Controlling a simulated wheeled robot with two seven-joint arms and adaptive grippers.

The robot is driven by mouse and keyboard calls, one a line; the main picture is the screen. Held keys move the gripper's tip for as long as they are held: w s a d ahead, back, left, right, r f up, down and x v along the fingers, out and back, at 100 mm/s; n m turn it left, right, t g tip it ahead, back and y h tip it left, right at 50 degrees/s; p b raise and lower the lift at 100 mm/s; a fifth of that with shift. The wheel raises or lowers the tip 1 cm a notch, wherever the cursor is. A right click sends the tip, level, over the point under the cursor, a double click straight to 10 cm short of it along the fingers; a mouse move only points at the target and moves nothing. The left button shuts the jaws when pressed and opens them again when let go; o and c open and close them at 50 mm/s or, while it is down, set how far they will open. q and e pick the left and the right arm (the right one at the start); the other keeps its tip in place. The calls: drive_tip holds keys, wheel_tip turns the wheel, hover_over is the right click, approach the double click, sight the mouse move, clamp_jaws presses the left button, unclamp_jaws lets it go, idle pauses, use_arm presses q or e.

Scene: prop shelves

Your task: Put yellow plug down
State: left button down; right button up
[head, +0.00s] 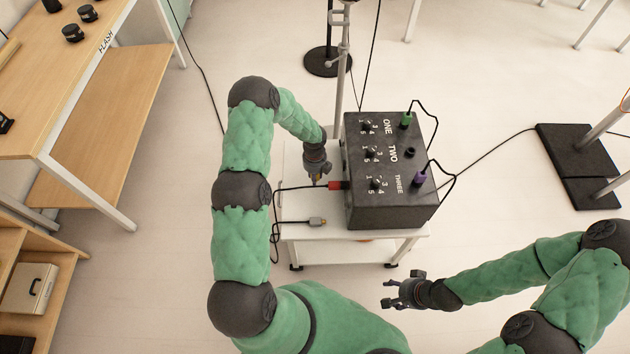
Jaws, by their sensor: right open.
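A small plug (317,222) with a grey body and a dull yellowish part lies on the white cart top (296,207), left of the black box (388,213). A black cable runs from it. My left gripper (317,178) points down over the cart, above and apart from this plug. A small yellow spot shows at its fingertips; I cannot tell what it is or whether the fingers are open. A red plug (338,185) sits at the box's left side, close to that gripper. My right gripper (392,293) is open and empty, in front of the cart.
The box top has a green plug (406,121), a purple plug (419,178) and an empty-looking black socket (410,152). A thin stand (341,70) rises behind the cart. A wooden shelf (110,110) stands at left. Floor right of the cart is mostly clear.

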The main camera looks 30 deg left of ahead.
use_arm(q)
drive_tip(key=shift+w+a+f, duration=0.1)
drive_tip(key=shift+w+f, duration=0.05)
drive_tip(key=shift+f, duration=0.05)
drive_tip(key=shift+w+f+b, duration=0.15)
drive_tip(key=shift+f+b, duration=0.7)
drive_tip(key=shift+f, duration=0.75)
drive_tip(key=shift+f, duration=0.2)
drive_tip(key=c, duration=0.9)
unclamp_jaws()
drive_tip(key=shift+c, duration=0.2)
wheel_tip(320, 180, up, 12)
drive_tip(key=p, duration=0.4)
drive_tip(key=shift+r, duration=0.2)
